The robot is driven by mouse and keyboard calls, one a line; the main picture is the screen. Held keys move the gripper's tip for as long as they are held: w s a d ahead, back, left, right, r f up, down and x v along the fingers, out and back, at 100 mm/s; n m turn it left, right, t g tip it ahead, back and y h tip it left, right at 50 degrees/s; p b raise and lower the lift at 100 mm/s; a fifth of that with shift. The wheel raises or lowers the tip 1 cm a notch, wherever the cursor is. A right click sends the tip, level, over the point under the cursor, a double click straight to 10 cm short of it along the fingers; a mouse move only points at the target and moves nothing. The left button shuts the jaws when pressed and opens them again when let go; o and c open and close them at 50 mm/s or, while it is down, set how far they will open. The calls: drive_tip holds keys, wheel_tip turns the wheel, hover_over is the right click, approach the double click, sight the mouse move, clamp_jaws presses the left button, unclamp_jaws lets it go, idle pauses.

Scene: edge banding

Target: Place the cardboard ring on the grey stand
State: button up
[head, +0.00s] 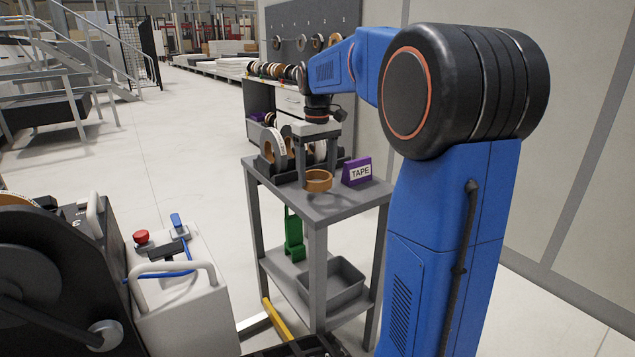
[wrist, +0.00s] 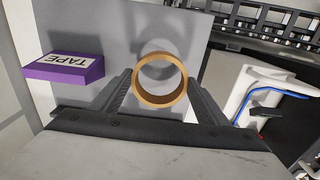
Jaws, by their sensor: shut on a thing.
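The cardboard ring (head: 318,183) is a short brown tube. My gripper (head: 317,172) points down and is shut on it, with one finger on each side. In the wrist view the ring (wrist: 160,101) sits between the two fingertips, its opening facing the camera. The grey stand (head: 338,204) is a table with a flat top and a lower shelf. The ring hangs over its top near the front edge, with a shadow below it. The exact gap is hard to tell.
A purple TAPE sign (head: 357,171) stands on the stand, right of the ring. Upright tape rolls (head: 273,148) stand at the back left. A grey bin (head: 334,284) and a green item (head: 293,235) are on the lower shelf. A machine (head: 180,290) is at the lower left.

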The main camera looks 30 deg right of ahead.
drive_tip(key=shift+f, duration=1.6)
drive_tip(key=shift+f, duration=0.1)
drive_tip(key=o, duration=1)
wheel_tip(320, 180, up, 12)
drive_tip(key=shift+r, duration=0.15)
drive_tip(key=s+a+f+t, duration=0.1)
drive_tip(key=s+a+f, duration=0.4)
drive_tip(key=s, duration=0.5)
drive_tip(key=s+a+f+t, duration=0.2)
drive_tip(key=s+a+f, duration=0.3)
drive_tip(key=s+f, duration=0.4)
drive_tip(key=s+a+f+t, duration=0.1)
drive_tip(key=s+a+f, duration=0.4)
drive_tip(key=s, duration=0.6)
drive_tip(key=shift+s+a+f+t, duration=0.15)
drive_tip(key=shift+f+t, duration=0.25)
drive_tip(key=shift+f, duration=0.5)
